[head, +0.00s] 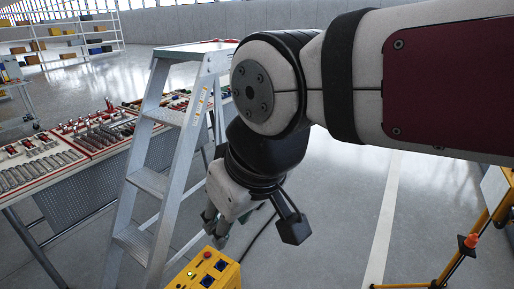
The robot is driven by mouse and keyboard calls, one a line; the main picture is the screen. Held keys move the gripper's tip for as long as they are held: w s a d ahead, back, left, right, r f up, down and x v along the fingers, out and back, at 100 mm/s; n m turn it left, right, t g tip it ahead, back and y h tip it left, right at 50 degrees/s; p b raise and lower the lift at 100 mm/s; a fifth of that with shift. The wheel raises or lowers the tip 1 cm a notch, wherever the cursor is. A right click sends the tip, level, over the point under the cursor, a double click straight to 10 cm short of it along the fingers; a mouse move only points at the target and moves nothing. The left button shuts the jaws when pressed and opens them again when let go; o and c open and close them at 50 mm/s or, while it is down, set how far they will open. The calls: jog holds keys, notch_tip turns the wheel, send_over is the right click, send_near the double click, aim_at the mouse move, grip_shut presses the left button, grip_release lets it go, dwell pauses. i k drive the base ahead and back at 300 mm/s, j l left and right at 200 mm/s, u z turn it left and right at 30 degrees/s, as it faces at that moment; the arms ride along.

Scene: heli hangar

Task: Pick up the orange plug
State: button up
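A small orange piece (471,240), which looks like the orange plug, sits on a dark fitting on the yellow frame at the right edge of the head view. My gripper (216,238) points down left of the picture's middle, just above and behind the yellow box with buttons. It is well to the left of the orange piece and apart from it. Its fingers are small and partly hidden by its own body, so I cannot tell whether they are open or shut, or whether anything is between them.
The yellow control box (208,272) is at the bottom, close to my gripper. A metal stepladder (152,182) stands just left of my arm. A tool table (75,170) is behind it. A yellow tubular frame (452,264) stands at the right. Open floor (330,225) lies between.

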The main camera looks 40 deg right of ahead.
aim_at(471, 242)
jog(key=z, duration=2.1)
jog(key=k+j+z, duration=0.1)
jog(key=j+z, duration=0.15)
jog(key=z, duration=0.15)
jog(key=k+j+z, duration=0.1)
jog(key=j+z, duration=0.15)
jog(key=z, duration=0.2)
jog(key=l+u, duration=0.25)
jog(key=l, duration=0.4)
jog(key=k+l+u, duration=0.1)
jog(key=l+u, duration=0.15)
jog(key=l, duration=0.35)
